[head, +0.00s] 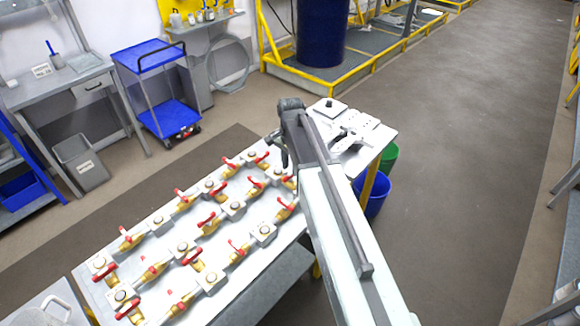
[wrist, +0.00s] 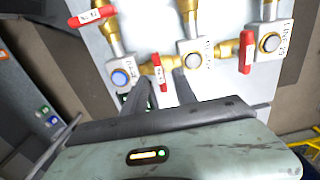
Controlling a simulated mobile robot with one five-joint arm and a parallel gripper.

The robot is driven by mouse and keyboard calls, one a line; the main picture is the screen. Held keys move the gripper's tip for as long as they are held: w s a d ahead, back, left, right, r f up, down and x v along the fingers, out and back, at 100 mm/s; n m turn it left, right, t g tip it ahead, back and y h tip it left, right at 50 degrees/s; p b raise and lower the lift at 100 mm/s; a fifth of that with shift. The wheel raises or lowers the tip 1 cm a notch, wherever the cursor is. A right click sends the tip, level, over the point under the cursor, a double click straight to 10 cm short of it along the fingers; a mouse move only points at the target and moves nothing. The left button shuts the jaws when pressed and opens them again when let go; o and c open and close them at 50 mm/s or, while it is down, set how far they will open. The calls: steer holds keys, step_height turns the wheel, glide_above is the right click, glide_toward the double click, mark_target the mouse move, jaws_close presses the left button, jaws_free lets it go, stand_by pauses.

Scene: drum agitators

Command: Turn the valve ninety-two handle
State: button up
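In the wrist view, a red valve handle (wrist: 159,72) with a small white label lies between the two dark fingers of my gripper (wrist: 164,80). The label is too small to read surely, so I cannot tell if it is ninety-two. The fingers are apart, with the handle between them; contact is not clear. The handle sits on a brass valve beside a block with a blue button (wrist: 120,77). In the head view my gripper (head: 280,155) is over the far end of the valve table (head: 236,290), largely hidden by my arm.
Other red handles stand close by: one at upper left (wrist: 92,14) and one at right (wrist: 247,52) in the wrist view. Several more valves fill the table. A blue bin (head: 375,197) and a green bin (head: 389,157) stand beside it. The floor at right is clear.

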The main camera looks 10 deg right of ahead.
mark_target(290, 174)
step_height(290, 174, up, 5)
steer(key=p, duration=0.4)
steer(key=shift+r, duration=0.2)
steer(key=shift+f, duration=0.1)
stand_by(0.6)
